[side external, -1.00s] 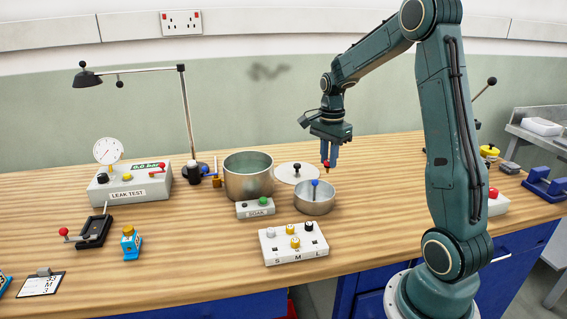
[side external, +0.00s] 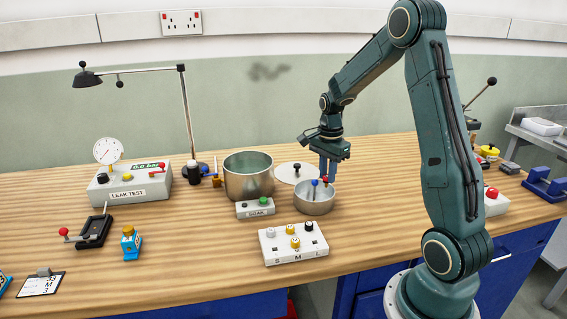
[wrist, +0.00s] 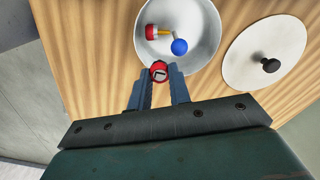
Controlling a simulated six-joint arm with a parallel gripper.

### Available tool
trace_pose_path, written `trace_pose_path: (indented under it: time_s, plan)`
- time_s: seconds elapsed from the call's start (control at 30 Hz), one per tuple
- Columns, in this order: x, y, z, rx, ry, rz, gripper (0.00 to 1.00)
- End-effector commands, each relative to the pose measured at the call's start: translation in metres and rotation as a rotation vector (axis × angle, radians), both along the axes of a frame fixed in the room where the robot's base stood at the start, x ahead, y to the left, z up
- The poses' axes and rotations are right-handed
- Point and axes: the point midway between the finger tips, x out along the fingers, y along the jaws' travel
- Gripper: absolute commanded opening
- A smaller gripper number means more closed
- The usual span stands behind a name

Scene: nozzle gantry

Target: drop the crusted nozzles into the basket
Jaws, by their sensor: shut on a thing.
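My gripper (side external: 326,176) is shut on a red-topped nozzle (wrist: 160,71) at the near rim of a shallow metal bowl, which looks like the basket (side external: 315,203). The held nozzle's red top also shows in the side view (side external: 325,180); its lower part and any crust are hidden. In the wrist view, the basket (wrist: 205,45) contains a red and white piece (wrist: 152,32) with a yellow part, apparently a nozzle lying on its side. A blue knob (wrist: 179,47) rises inside the basket. The S-M-L rack (side external: 293,252) carries several knobbed pieces, some yellow.
A deep pot (side external: 248,183) and a SOAK box (side external: 255,209) stand left of the basket. A flat lid with a black knob (wrist: 265,50) lies behind it. The leak tester (side external: 130,185) and a lamp (side external: 187,120) are farther left. Bare wood lies right of the basket.

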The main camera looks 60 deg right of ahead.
Motion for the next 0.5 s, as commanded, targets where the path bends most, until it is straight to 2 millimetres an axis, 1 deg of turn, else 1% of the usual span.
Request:
trace_pose_path:
  time_s: [0.17,0.2,0.27,0.3,0.33,0.5]
  plan:
    - [0.0000,0.0000,-0.0001,0.000,0.000,0.000,0.00]
    - [0.0000,0.0000,0.0000,0.000,0.000,0.000,0.21]
    - [0.0000,0.0000,0.0000,0.000,0.000,0.000,0.33]
    - [0.0000,0.0000,0.0000,0.000,0.000,0.000,0.41]
    - [0.0000,0.0000,0.0000,0.000,0.000,0.000,0.45]
    - [0.0001,0.0000,0.0001,0.000,0.000,0.000,0.45]
